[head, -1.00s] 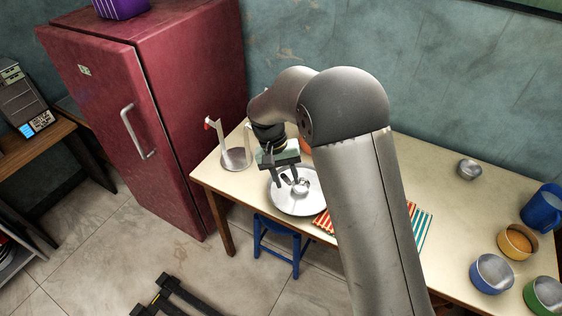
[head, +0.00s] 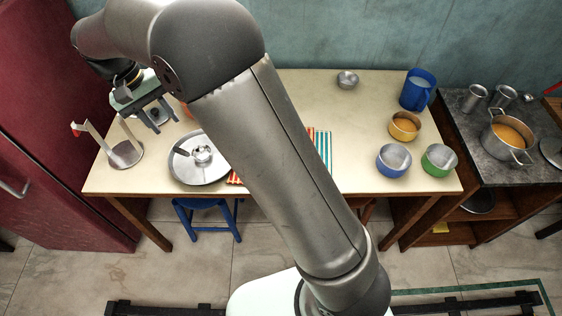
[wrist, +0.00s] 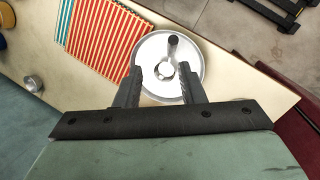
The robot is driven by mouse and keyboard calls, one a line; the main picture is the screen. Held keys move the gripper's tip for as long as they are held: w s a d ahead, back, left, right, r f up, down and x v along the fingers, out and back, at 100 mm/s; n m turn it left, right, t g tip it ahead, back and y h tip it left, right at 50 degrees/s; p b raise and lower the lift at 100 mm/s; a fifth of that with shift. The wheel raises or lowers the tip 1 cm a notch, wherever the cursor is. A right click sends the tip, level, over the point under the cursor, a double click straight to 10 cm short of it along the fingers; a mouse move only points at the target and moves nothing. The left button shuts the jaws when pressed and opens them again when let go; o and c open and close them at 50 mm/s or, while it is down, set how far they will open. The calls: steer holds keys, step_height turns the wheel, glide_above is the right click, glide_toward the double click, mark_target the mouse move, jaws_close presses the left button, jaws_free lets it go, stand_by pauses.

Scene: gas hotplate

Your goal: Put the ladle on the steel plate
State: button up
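The steel plate (head: 207,178) is round and shiny and lies on the table's left part. The ladle (head: 203,154) rests on it, its dark handle pointing left in the head view. In the wrist view the ladle (wrist: 165,71) lies inside the rim of the plate (wrist: 149,50), with the dark handle end toward the top. My gripper (head: 157,122) hangs above the table, up and left of the plate in the head view. Its fingers (wrist: 160,71) are spread with nothing held between them, and the ladle shows beyond them.
A holder (head: 125,153) with an upright post stands left of the plate. A striped cloth (head: 323,147) lies to the right, partly hidden by my arm. Bowls (head: 393,161) and a blue jug (head: 417,90) stand at the table's right. A pot (head: 506,136) is on the hotplate.

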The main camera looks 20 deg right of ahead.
steer(key=s+d+r+y, duration=0.1)
steer(key=s+d+r, duration=0.25)
steer(key=d, duration=0.65)
steer(key=s+d+f+m+t+y, duration=0.1)
steer(key=s+d+f, duration=0.1)
steer(key=s+d, duration=0.5)
steer(key=s+d+f+m+t+y, duration=0.1)
steer(key=s+d+f, duration=0.2)
steer(key=s+d, duration=0.5)
steer(key=s, duration=0.5)
steer(key=shift+s, duration=0.2)
step_height(320, 180, down, 18)
steer(key=b, duration=1.6)
steer(key=shift+d+g+b, duration=0.15)
steer(key=shift+g+b, duration=0.15)
steer(key=shift+g, duration=0.1)
